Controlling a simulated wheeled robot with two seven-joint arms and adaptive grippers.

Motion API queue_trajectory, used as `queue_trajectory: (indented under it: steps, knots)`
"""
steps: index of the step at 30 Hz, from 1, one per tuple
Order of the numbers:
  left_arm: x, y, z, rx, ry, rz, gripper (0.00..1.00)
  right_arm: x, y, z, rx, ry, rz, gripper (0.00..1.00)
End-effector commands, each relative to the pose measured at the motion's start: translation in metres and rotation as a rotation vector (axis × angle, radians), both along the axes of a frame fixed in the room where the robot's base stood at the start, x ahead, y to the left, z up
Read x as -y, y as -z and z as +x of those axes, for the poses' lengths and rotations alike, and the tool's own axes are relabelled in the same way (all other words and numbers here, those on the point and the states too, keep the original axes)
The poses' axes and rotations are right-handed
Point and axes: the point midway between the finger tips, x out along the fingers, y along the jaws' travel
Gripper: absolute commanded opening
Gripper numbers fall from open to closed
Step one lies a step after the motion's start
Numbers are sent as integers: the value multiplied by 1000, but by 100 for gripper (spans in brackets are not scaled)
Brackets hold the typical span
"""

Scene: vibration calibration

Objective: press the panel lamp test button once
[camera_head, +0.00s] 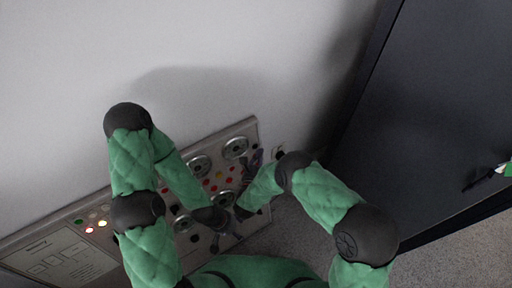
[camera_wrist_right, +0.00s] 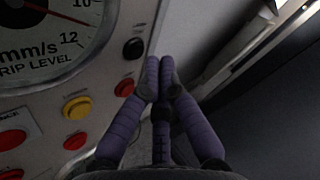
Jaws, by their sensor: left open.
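The grey control panel (camera_head: 244,127) stands along the wall with several gauges and coloured buttons. I cannot tell which button is the lamp test one, since no such label is readable. In the right wrist view, a black button (camera_wrist_right: 133,48) and a red button (camera_wrist_right: 124,87) sit near the panel's right edge. My right gripper (camera_wrist_right: 157,66) has its purple fingertips together, just right of these buttons, with nothing visible between them. It also shows in the head view at the panel's right part (camera_head: 252,164). My left gripper (camera_head: 222,238) is open, low before the panel, its fingers partly unclear.
A yellow button (camera_wrist_right: 77,106) and a gauge (camera_wrist_right: 45,35) lie left of the right gripper. A dark cabinet (camera_head: 430,110) stands at the right. Grey floor lies between.

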Motion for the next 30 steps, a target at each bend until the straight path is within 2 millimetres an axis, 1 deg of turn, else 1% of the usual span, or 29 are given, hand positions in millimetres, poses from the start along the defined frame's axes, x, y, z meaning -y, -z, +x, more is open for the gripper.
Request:
queue_trajectory:
  steps: [5, 14, 30]
  knots:
    - [0, 1, 0, 0, 0, 0, 63, 0, 0, 0, 0, 0, 0, 0]
    - [0, 9, 0, 0, 0, 0, 63, -5, 2, 6, 0, 0, 1, 0]
    - [0, 10, 0, 0, 0, 0, 63, -6, 2, 8, 1, 1, 0, 0]
